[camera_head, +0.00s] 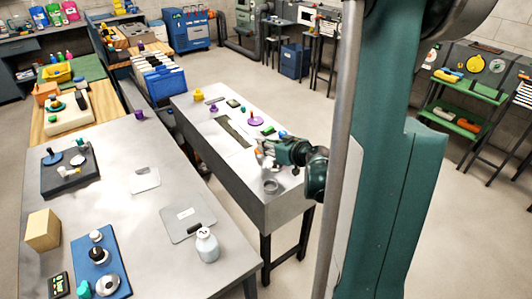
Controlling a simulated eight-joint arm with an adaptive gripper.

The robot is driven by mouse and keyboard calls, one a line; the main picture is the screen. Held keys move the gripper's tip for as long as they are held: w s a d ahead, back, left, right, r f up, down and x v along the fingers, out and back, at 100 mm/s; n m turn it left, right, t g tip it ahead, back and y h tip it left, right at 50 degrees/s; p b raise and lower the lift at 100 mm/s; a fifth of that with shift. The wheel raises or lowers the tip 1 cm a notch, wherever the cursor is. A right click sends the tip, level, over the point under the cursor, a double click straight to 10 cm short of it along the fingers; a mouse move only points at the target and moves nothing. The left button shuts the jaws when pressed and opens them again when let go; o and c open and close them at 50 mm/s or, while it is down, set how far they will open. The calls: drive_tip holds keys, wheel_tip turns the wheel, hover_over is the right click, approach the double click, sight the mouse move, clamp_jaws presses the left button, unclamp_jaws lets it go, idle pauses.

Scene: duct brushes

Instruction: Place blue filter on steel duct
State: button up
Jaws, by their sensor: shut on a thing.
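My gripper (263,152) reaches in from the right, low over the long grey steel bench (247,190) in the middle. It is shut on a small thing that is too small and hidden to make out. A small blue piece (283,134) shows just beyond my gripper; I cannot tell whether it is the blue filter or whether my gripper touches it. A dark rectangular slot (235,132) lies in the bench top, left of my gripper. A grey ring (271,186) stands near the front of the bench. I cannot tell which part is the steel duct.
A purple disc (255,121), a yellow piece (198,96) and several small parts lie farther back on the bench. A wide grey table (150,215) at left holds a white bottle (207,245), a blue tray (118,262) and a cardboard box (42,230).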

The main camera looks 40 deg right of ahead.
drive_tip(key=shift+f, duration=0.1)
drive_tip(key=shift+f+b, duration=0.7)
drive_tip(key=shift+f, duration=1.3)
drive_tip(key=shift+f, duration=0.2)
drive_tip(key=o, duration=0.9)
drive_tip(key=shift+r, duration=0.25)
drive_tip(key=p+v, duration=0.2)
drive_tip(key=v, duration=1)
